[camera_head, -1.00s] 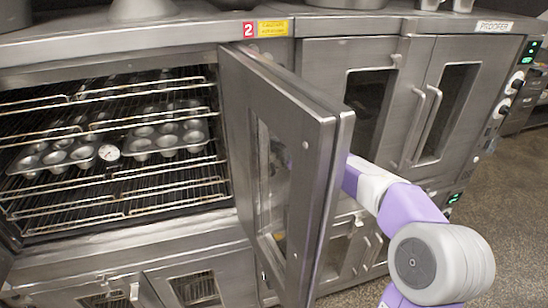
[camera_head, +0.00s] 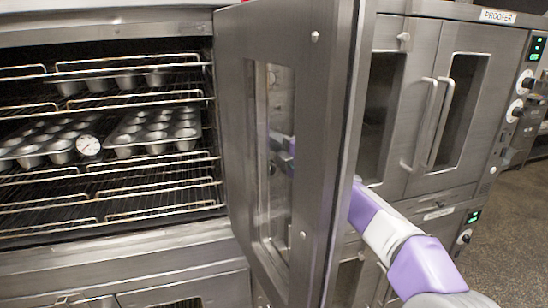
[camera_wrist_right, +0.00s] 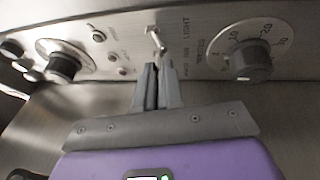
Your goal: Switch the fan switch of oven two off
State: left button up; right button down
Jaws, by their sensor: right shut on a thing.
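In the right wrist view a metal control panel (camera_wrist_right: 205,18) carries a small toggle switch (camera_wrist_right: 155,38) beside printing that partly reads "LIGHT". My right gripper (camera_wrist_right: 157,68) is shut, its fingertips together at the base of this toggle, on the switch. In the head view the oven's door (camera_head: 290,60) stands open toward me, and my purple and white right arm passes behind it to the right. The door hides my right gripper and the panel there. I cannot tell from the views whether the toggle is on or off. My left gripper is not in view.
A dial (camera_wrist_right: 250,62) with numbers is right of the switch, and a black knob (camera_wrist_right: 65,66) is left of it. Muffin tins (camera_head: 155,135) and a round thermometer (camera_head: 88,145) sit on the oven racks. The proofer (camera_head: 455,90) stands right of the open door.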

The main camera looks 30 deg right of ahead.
jog(key=shift+w+f+n+t+y+b, duration=0.25)
jog(key=shift+f+n+t+y+b, duration=0.6)
jog(key=shift+t+b, duration=0.75)
jog(key=shift+f+n, duration=0.15)
jog(key=shift+n, duration=0.1)
jog(key=c, duration=1.3)
grip_release()
jog(key=shift+o, duration=0.2)
jog(key=shift+s, duration=0.15)
jog(key=v, duration=0.7)
jog(key=shift+s, duration=0.2)
jog(key=shift+d, duration=0.1)
